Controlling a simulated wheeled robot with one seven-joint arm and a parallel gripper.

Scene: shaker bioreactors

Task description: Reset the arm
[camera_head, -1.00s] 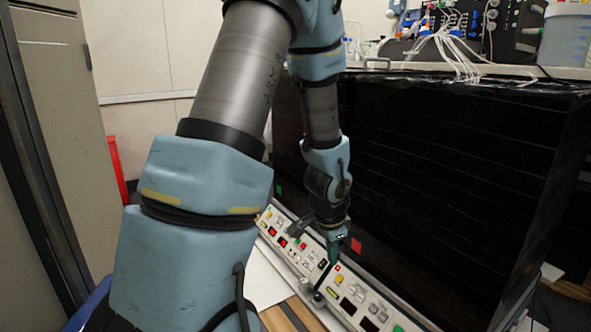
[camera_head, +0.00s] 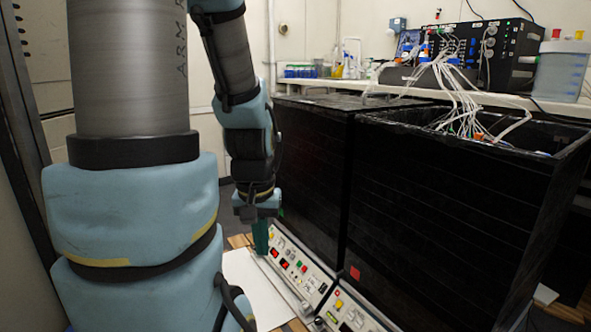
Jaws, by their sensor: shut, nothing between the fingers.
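My gripper (camera_head: 261,238) hangs at the end of my arm in the middle of the head view, pointing down. Its dark green fingers are closed together with nothing between them. It is beside the left end of the control panel (camera_head: 300,268), in front of the left black bioreactor box. The picture does not clearly show whether the fingertips touch the panel. My blue and grey arm fills the left of the view and hides what lies behind it.
Two large black bioreactor boxes (camera_head: 445,215) stand side by side behind the panels. White tubes run from a dark instrument (camera_head: 485,55) on the back bench. A bluish container (camera_head: 560,72) stands at the right. A white sheet (camera_head: 252,285) lies on the wooden surface below my gripper.

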